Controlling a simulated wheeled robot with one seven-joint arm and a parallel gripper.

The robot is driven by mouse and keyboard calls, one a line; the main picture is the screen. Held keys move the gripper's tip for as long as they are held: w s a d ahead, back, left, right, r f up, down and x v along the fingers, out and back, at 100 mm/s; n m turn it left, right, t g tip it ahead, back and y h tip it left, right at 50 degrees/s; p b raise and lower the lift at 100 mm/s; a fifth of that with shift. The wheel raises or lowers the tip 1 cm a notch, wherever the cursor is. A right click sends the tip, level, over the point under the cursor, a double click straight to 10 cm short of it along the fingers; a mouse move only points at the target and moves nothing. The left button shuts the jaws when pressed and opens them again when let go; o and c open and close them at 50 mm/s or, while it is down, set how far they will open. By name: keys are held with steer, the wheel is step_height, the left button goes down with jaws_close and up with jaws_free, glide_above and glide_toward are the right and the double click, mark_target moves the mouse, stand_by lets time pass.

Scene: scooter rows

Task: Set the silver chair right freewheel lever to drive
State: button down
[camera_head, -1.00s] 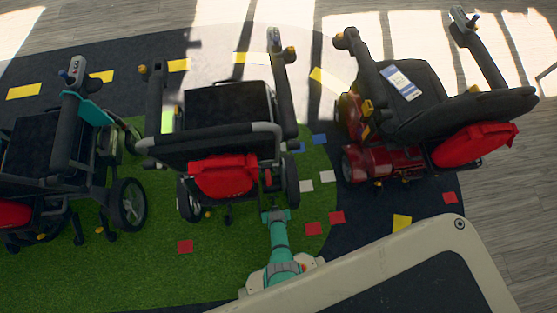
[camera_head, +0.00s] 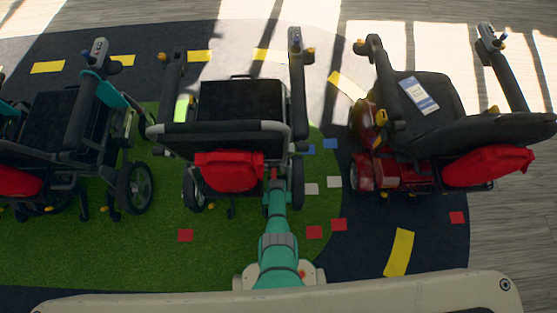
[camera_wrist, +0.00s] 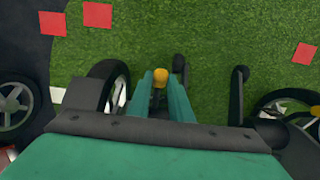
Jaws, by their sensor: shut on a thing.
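The middle chair, with a silver-grey push bar (camera_head: 225,126) and a red bag (camera_head: 228,172) at its back, faces away from me. My teal gripper (camera_head: 275,190) reaches its lower rear, just inside the right rear wheel (camera_head: 297,183). In the wrist view, my gripper (camera_wrist: 159,85) has one finger on each side of a yellow lever knob (camera_wrist: 159,77) and is shut on it. A dark wheel (camera_wrist: 107,88) stands close left of the fingers. The lever's lower part is hidden, and I cannot tell its setting.
A chair with teal armrests (camera_head: 113,93) stands at left and a red scooter (camera_head: 385,168) at right. Flat coloured squares lie on the green mat (camera_head: 130,245). The floor behind the chairs is mostly clear.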

steer(key=c, duration=1.6)
jaws_free()
steer(key=shift+r, duration=0.1)
steer(key=shift+r, duration=1.1)
steer(key=s+r, duration=0.3)
steer(key=s, duration=0.1)
steer(key=s+r, duration=0.4)
steer(key=s, duration=0.1)
steer(key=s+r, duration=0.3)
steer(key=s, duration=0.2)
steer(key=shift+a+r, duration=0.2)
steer(key=shift+r, duration=0.15)
